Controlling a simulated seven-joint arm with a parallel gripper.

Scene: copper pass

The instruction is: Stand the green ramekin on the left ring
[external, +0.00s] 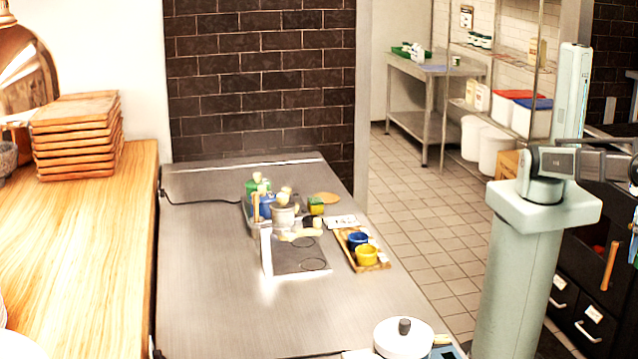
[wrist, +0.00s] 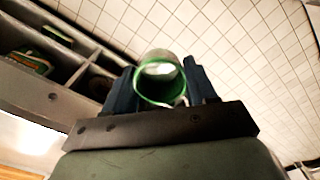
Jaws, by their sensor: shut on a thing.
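My gripper (wrist: 162,95) shows in the wrist view with its two dark fingers on either side of the green ramekin (wrist: 158,72). It is shut on the ramekin, whose round green rim and pale inside face the camera. Tiled floor shows behind it. In the external view the gripper and the held ramekin are out of the picture, past the right edge.
A wooden tray (external: 346,252) right of the mat holds a blue ramekin (external: 357,241) and a yellow ramekin (external: 366,256). A grey pot (external: 283,218) and several small items crowd behind the mat. A lidded white pot (external: 403,342) stands at the front. The table's left front is clear.

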